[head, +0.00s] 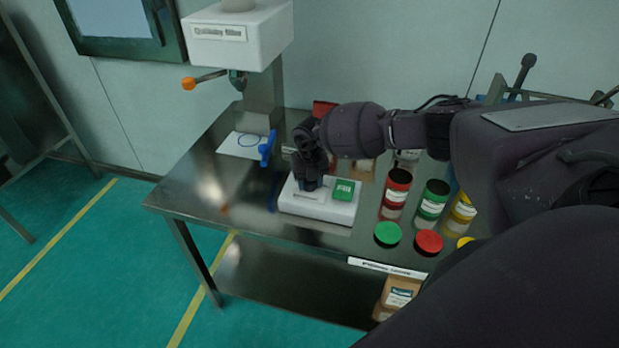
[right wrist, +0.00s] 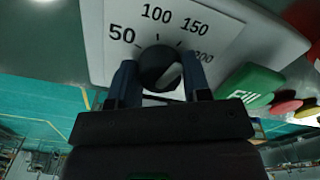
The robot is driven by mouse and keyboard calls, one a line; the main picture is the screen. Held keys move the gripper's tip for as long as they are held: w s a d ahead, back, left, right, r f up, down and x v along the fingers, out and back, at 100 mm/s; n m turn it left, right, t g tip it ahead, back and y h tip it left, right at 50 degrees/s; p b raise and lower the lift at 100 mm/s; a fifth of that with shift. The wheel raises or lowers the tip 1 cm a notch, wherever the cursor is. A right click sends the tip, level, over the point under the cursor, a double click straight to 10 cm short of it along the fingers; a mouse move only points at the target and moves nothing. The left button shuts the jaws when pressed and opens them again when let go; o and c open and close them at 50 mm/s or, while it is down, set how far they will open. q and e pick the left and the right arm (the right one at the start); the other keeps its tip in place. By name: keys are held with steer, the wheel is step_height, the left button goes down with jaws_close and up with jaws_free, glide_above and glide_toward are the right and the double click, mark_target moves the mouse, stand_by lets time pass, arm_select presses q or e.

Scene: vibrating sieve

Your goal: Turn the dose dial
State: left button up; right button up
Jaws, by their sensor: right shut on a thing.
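The dose dial (right wrist: 160,68) is a round black knob with a light pointer, on a white plate with the marks 50, 100, 150 and 200. In the right wrist view its pointer is turned toward the lower right, on the 200 side. My right gripper (right wrist: 160,85) is shut on the dial, one finger on each side. In the head view the right gripper (head: 312,183) reaches down onto the white control box (head: 320,207) and hides the dial. A green Fill button (head: 344,190) sits beside it; it also shows in the right wrist view (right wrist: 250,86). My left gripper is not in view.
Jars with red (head: 397,186), green (head: 433,200) and yellow (head: 463,212) contents stand right of the box. A white dispenser (head: 238,32) with an orange-tipped lever stands behind left. The table's left front is clear.

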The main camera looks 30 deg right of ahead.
steer(key=shift+m, duration=0.6)
steer(key=o, duration=0.9)
steer(key=shift+r, duration=0.1)
step_height(320, 180, up, 11)
steer(key=shift+f, duration=0.15)
stand_by(0.5)
